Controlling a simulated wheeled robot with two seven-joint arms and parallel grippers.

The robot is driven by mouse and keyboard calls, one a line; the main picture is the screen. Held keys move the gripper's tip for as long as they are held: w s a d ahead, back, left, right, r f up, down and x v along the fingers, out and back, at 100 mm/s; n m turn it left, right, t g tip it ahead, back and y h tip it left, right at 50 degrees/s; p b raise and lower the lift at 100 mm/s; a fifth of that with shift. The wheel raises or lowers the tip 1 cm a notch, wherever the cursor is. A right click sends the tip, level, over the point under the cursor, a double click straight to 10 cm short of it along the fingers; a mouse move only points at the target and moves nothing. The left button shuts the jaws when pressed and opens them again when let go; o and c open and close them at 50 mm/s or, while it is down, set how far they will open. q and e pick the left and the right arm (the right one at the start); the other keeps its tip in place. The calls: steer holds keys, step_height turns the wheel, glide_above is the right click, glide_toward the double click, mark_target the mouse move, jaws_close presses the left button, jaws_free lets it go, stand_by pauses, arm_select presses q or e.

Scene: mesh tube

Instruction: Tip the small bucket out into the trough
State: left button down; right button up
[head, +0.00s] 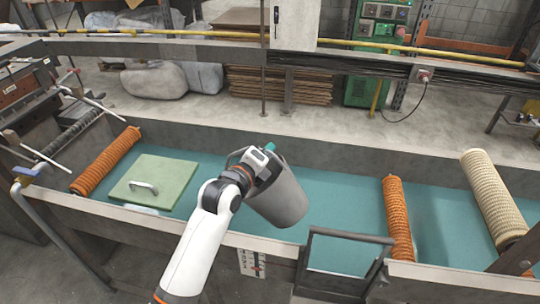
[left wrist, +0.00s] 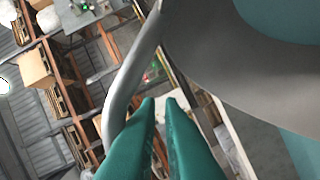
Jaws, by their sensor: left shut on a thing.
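The small grey bucket (head: 283,203) hangs above the trough (head: 340,205), tilted, with its base towards the lower right. My left gripper (head: 270,149) is shut on the bucket at its upper rim or handle; the arm hides part of the mouth. In the left wrist view the teal fingers (left wrist: 160,104) are close together beside the curved grey handle (left wrist: 128,80), and the bucket's wall (left wrist: 235,60) fills the upper right. I cannot tell what is inside it. The trough has a teal bed and grey walls. My right gripper is not in view.
A green lid with a handle (head: 155,183) lies at the trough's left. Orange mesh rollers (head: 106,160) (head: 397,218) and a cream ribbed roller (head: 492,198) lie across it. A dark metal frame (head: 345,255) stands at the front edge. A yellow pipe (head: 180,34) runs behind.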

arm_select(q)
steer(key=w+a+n+t+h+b, duration=0.1)
steer(key=w+a+n+t+b, duration=0.2)
steer(key=a+n+b, duration=0.9)
steer(key=shift+w+a+f, duration=0.15)
steer(key=shift+a+f, duration=0.15)
steer(key=shift+a, duration=0.65)
stand_by(2.3)
steer(key=shift+n, duration=0.3)
stand_by(2.2)
